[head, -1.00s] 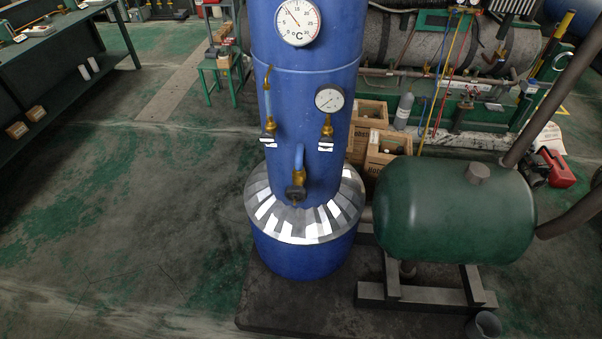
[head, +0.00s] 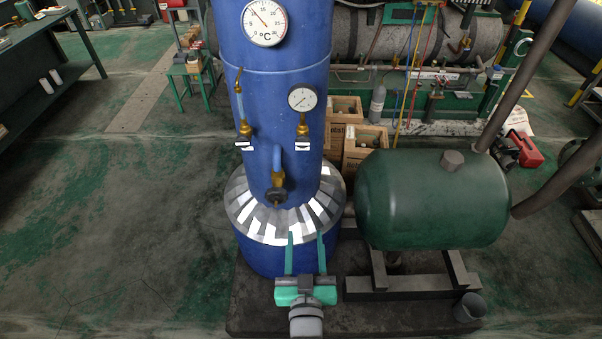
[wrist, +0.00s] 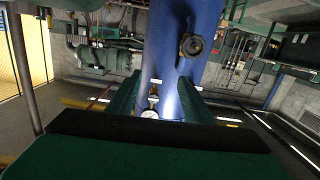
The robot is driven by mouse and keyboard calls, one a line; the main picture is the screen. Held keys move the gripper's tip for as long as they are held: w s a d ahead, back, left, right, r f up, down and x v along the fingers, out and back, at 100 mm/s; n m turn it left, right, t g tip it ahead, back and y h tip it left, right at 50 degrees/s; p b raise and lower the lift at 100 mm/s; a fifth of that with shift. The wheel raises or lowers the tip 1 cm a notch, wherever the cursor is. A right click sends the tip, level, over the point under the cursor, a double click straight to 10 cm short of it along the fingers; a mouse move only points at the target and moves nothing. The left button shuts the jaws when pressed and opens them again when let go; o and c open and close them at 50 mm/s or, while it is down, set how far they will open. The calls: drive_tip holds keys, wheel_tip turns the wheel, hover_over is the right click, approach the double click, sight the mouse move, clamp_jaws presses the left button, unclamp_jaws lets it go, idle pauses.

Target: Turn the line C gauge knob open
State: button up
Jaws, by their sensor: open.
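The blue column (head: 270,100) carries a small white pressure gauge (head: 302,98) with a brass valve and dark gauge knob (head: 302,145) under it, beside a white label too small to read. In the wrist view the column (wrist: 212,25) appears upside down, with the gauge (wrist: 150,114) low between the fingers. My gripper (head: 306,240) is open and empty, its two green fingers pointing at the column's lower part, below the gauge knob and apart from it. The fingers also show in the wrist view (wrist: 158,90).
A second valve knob (head: 246,143) sits left under a sight tube. A lower valve knob (head: 277,195) sits on a bent pipe and shows in the wrist view (wrist: 191,45). A green tank (head: 432,200) stands at the right.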

drive_tip(key=t, duration=0.1)
approach(303, 144)
drive_tip(key=s, duration=0.1)
drive_tip(key=shift+m, duration=0.3)
drive_tip(key=shift+w+r, duration=0.15)
drive_tip(key=shift+w, duration=4.5)
drive_tip(key=c, duration=1.1)
drive_tip(key=shift+o, duration=0.2)
drive_tip(key=shift+n, duration=2.2)
drive_tip(key=n, duration=0.4)
drive_tip(key=shift+n, duration=0.3)
